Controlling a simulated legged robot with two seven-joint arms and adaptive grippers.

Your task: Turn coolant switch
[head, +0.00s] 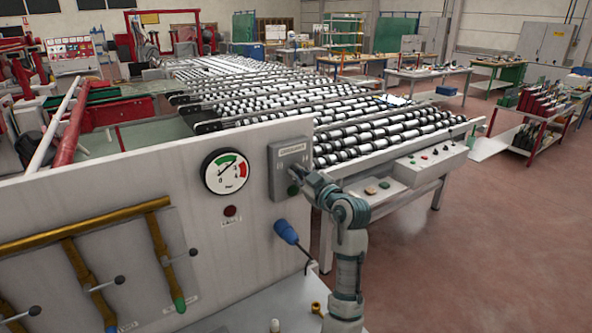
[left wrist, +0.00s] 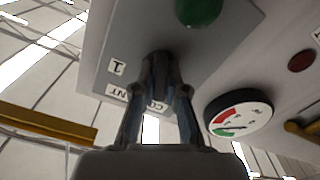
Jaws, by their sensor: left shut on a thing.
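The coolant switch box (head: 283,160) is a grey plate with a label on the upper right of the white machine panel. In the left wrist view the plate (left wrist: 232,42) fills the top, with a label partly reading "CO…NT" and a "1" mark. My left gripper (head: 301,178) reaches the box from the right. In the left wrist view its fingertips (left wrist: 160,68) are closed together against the plate, shut on the switch knob, which they mostly hide. A green button (left wrist: 199,10) sits beside it on the same plate. My right gripper is not in view.
A pressure gauge (head: 226,171) and a red lamp (head: 231,211) are left of the box. A blue plug (head: 286,231) with a cable juts out below. Brass pipes (head: 75,240) with valve levers cross the lower left. A roller conveyor (head: 290,100) stands behind.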

